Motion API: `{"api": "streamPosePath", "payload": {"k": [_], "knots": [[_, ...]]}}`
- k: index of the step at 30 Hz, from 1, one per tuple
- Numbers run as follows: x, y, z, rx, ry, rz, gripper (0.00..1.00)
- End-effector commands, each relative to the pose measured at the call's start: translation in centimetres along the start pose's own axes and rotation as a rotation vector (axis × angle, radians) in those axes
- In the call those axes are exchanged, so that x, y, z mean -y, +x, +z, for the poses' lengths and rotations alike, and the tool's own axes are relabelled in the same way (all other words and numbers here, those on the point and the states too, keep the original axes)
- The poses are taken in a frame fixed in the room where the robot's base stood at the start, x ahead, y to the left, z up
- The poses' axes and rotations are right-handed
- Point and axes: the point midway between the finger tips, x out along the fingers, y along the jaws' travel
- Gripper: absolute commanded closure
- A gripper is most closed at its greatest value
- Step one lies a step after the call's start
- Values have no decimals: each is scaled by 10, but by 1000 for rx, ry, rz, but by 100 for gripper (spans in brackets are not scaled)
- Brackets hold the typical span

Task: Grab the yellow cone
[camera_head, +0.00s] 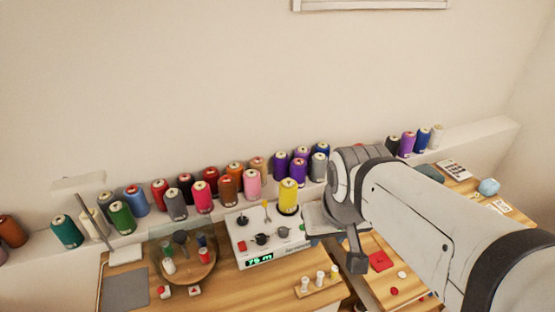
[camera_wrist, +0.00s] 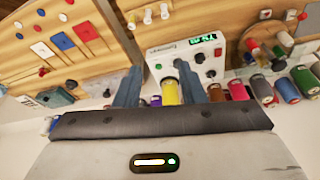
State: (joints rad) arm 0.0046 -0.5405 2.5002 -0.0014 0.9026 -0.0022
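The yellow cone (camera_head: 288,196) is a spool of yellow thread with a pale top, upright on the back right of the white control box. It also shows in the wrist view (camera_wrist: 171,92), upside down in the picture, in the gap between my two fingers and closer to the right one. My gripper (camera_wrist: 157,67) is open, with nothing held. In the head view the gripper is just right of the cone, partly hidden behind my own wrist. I cannot tell whether a finger touches the cone.
The white control box (camera_head: 259,247) has knobs and a green display. Several coloured thread cones line the wall ledge (camera_head: 480,139) behind it, with a pink cone (camera_head: 253,184) close by. A round tray (camera_head: 187,271) with small spools is to the left. A small wooden spool rack (camera_head: 318,286) stands in front.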

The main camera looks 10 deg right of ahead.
Motion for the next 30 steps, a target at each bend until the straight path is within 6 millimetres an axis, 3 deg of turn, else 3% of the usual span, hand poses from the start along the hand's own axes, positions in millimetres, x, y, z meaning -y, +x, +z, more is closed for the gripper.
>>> {"api": "streamPosePath", "payload": {"k": [5, 11, 14, 20, 24, 30], "knots": [[0, 0, 0, 0, 0, 0, 64], [0, 8, -11, -9, 0, 0, 48], [2, 22, -34, -29, -8, -2, 40], [4, 68, -110, -101, -7, -1, 24], [6, 105, -164, -157, -6, -2, 24], [9, 146, -218, -215, -6, -3, 24]]}}
